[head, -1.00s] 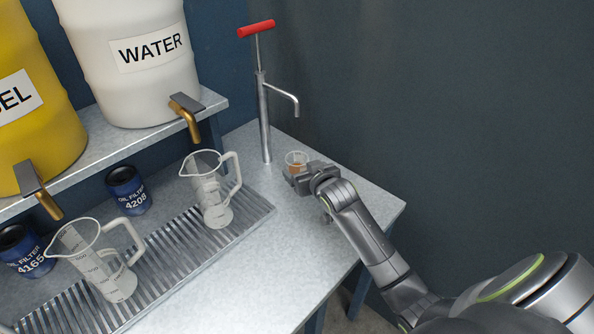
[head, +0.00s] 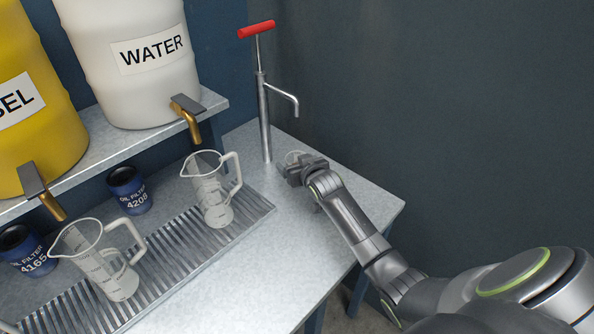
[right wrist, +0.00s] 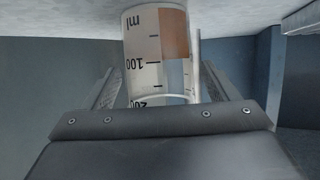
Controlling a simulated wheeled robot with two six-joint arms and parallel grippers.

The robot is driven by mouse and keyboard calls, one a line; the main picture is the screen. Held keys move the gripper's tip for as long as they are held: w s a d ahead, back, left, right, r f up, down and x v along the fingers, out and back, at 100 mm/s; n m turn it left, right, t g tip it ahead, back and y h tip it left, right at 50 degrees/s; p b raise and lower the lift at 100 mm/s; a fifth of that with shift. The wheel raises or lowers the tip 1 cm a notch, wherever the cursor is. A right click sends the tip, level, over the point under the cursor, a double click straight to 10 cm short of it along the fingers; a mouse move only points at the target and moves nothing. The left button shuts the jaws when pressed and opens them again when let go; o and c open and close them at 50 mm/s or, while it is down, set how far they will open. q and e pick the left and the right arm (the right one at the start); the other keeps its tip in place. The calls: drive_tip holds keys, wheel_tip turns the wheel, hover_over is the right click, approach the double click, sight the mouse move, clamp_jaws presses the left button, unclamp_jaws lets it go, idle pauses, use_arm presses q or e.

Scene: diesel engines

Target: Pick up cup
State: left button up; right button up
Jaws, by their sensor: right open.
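The cup is a small clear graduated cup (head: 294,156) with an orange-brown patch inside, standing on the metal table beside the hand pump. In the head view my right gripper (head: 298,170) covers most of it, leaving only part of the rim showing. In the right wrist view the cup (right wrist: 155,50), with "ml" and "100" marks, appears upside down between the two fingers of my right gripper (right wrist: 160,78). The fingers are open on either side of it, and I cannot tell whether either touches it. My left gripper is not in view.
The hand pump (head: 264,115) with a red handle stands close behind the cup. Two clear jugs (head: 212,195) (head: 105,268) stand on the drain grate (head: 180,250). Barrels (head: 140,85) with brass taps sit on a shelf at left. The table's front right is clear.

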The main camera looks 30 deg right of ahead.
drive_tip(key=c, duration=1.1)
drive_tip(key=shift+r, duration=0.2)
